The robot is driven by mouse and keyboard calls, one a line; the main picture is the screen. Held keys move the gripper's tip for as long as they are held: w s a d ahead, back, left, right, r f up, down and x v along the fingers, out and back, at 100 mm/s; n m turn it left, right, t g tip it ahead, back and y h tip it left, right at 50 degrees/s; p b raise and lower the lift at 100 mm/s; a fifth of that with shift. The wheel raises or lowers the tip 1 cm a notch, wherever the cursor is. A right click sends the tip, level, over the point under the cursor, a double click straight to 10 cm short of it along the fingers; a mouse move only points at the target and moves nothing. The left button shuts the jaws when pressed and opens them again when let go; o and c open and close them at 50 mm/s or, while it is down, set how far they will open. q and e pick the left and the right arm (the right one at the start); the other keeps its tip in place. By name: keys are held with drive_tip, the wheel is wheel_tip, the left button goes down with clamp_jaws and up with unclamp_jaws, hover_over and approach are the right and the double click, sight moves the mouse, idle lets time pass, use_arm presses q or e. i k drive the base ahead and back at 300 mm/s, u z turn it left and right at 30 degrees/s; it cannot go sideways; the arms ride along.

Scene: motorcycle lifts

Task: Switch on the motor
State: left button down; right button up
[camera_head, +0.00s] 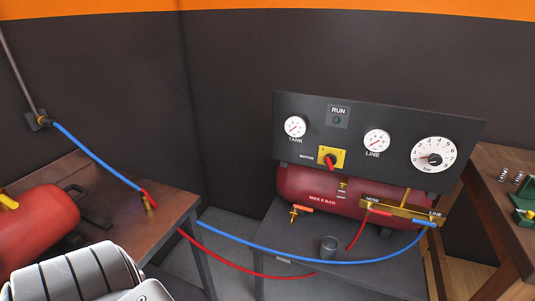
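The motor switch (330,161) is a red handle on a yellow plate, low on the dark control panel (300,104), with the label MOTOR to its left. The handle points down and slightly right. Above it, the RUN lamp (337,120) is a dark green dot that looks unlit. The red compressor tank (300,183) sits below and behind the panel. A white ribbed part, seemingly of my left arm, shows at the bottom left. Neither gripper is in view.
A blue hose (300,254) and red hose (245,270) hang between the tables. A red tank (40,225) stands left. A wooden bench (505,200) stands right.

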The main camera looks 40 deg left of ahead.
sight(330, 159)
drive_tip(key=u, duration=0.85)
drive_tip(key=k, duration=0.6)
drive_tip(key=u, duration=0.25)
drive_tip(key=i, duration=1.1)
drive_tip(key=u, duration=0.05)
